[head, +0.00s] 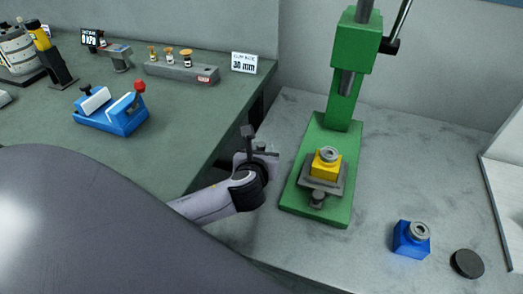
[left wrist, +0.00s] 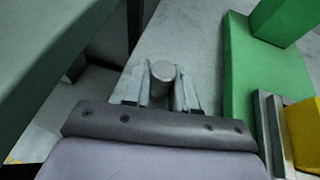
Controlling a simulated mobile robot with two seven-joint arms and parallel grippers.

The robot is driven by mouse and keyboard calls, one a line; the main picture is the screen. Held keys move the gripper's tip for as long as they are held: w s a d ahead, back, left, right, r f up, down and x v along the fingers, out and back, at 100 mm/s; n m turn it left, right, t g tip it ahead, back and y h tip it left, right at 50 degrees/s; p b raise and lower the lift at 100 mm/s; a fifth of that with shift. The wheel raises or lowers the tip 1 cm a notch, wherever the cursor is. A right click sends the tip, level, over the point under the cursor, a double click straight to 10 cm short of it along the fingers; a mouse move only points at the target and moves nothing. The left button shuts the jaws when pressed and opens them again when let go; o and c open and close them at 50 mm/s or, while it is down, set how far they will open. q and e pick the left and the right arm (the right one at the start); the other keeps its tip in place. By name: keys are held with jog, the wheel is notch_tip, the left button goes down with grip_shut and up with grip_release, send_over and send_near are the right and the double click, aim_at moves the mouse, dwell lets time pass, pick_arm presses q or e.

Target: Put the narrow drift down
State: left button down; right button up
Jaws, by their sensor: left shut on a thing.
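My left gripper (head: 262,158) is shut on the narrow drift (head: 248,134), a slim grey rod that stands up above the fingers in the head view. In the left wrist view the round grey end of the drift (left wrist: 162,72) shows between the two fingers of the left gripper (left wrist: 161,92). The gripper is over the gap side of the grey bench (head: 390,170), just left of the green press (head: 300,200), apart from it. The drift's lower part is hidden by the gripper. My right gripper is not in view.
A yellow block (head: 320,171) with a grey ring sits on the press. A blue block (head: 408,243) with a ring and a black disc (head: 467,263) lie to its right. The green-topped bench (head: 190,130) at left holds a blue vise (head: 118,118) and a bottle rack (head: 180,74).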

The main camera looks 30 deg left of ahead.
pick_arm(q)
jog(key=c, duration=0.9)
grip_release()
jog(key=shift+f, duration=0.1)
jog(key=v, duration=1.2)
jog(key=shift+p, duration=0.4)
